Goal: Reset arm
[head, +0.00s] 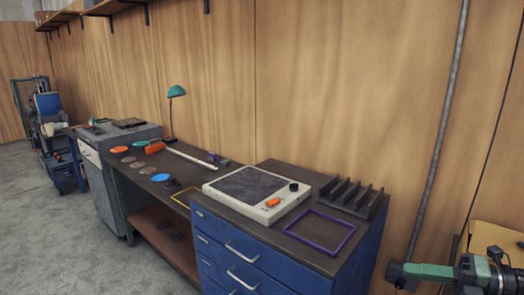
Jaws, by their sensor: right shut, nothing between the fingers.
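My right gripper (425,270) is at the lower right edge of the head view, in front of the wood-panelled wall. Its green fingers point left and are shut with nothing between them. Its dark wrist (490,272) runs on to the right edge of the picture. The fingertips overlap the lower end of a grey wall pipe (441,130) in the picture. I cannot tell whether they touch it. My left gripper is not in view.
A blue drawer cabinet (255,255) stands left of the gripper. It carries a white device (215,187), a purple frame (345,240) and a dark slotted rack (350,195). A workbench with a teal lamp (176,91) extends further left. Grey floor (60,240) is open at left.

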